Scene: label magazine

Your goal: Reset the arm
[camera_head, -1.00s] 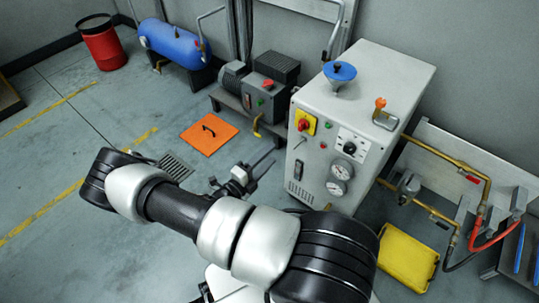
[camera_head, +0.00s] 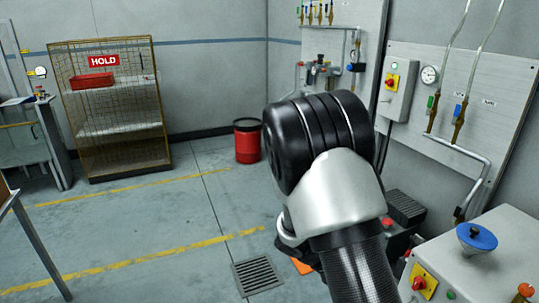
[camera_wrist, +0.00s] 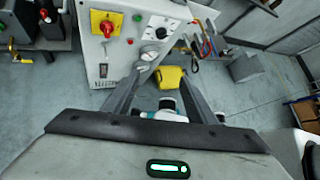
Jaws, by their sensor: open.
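My arm (camera_head: 345,195) rises through the middle of the head view, bent at a black and silver joint. My gripper is hidden behind it there. In the wrist view my gripper (camera_wrist: 160,72) shows its two grey fingers spread apart, with nothing held between them. The fingers point toward the grey cabinet and the floor beyond.
A yellow container (camera_wrist: 171,78) lies beyond the fingers. A red drum (camera_head: 247,142) and HOLD cage (camera_head: 112,130) stand behind. Left floor is mostly clear.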

